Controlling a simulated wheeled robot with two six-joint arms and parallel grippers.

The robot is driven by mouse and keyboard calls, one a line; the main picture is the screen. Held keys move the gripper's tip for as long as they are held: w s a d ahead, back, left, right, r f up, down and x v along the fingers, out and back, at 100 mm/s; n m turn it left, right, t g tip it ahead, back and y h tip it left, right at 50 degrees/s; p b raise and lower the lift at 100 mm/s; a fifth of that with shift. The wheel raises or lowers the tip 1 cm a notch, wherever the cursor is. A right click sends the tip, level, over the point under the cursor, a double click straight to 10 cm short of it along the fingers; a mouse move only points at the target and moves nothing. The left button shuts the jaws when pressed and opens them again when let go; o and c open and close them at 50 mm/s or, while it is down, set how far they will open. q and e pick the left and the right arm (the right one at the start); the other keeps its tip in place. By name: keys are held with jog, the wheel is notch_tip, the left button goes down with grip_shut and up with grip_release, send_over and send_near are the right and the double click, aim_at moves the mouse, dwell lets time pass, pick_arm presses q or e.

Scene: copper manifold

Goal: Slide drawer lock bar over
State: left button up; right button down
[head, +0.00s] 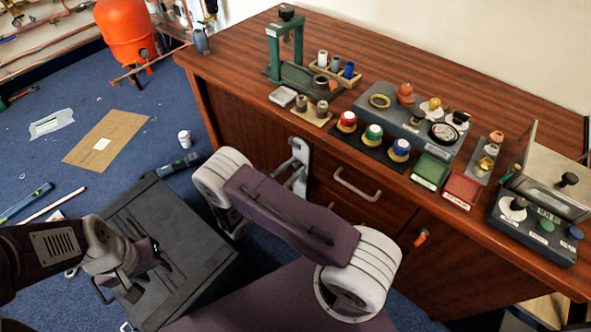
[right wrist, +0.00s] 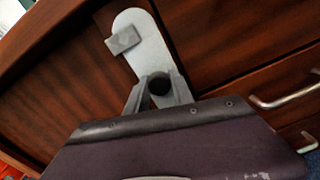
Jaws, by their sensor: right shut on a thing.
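The lock bar (head: 302,150) is a pale metal strip with a rounded top, on the wooden front left of the drawers. In the right wrist view the lock bar (right wrist: 134,20) runs slantwise, with a grey block (right wrist: 123,40) near its rounded end. My right gripper (right wrist: 160,88) is shut on a dark round knob on the bar, one grey finger on each side. In the head view my purple and white arm hides the lower end of the bar. My left gripper (head: 142,272) is low at the left, away from the bench; its opening is unclear.
Curved drawer handles (head: 357,185) stick out right of the bar, and an orange-handled latch (head: 421,238) is further right. The bench top (head: 232,52) carries a green press (head: 285,45), coloured knobs and small trays. A cardboard sheet (head: 108,141) lies on the blue floor.

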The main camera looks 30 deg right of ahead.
jog(key=shift+w+a, duration=0.1)
jog(key=shift+w, duration=0.1)
jog(key=c, duration=1.1)
grip_release()
jog(key=shift+w+a, duration=0.1)
jog(key=p+v, duration=0.2)
jog(key=v, duration=0.7)
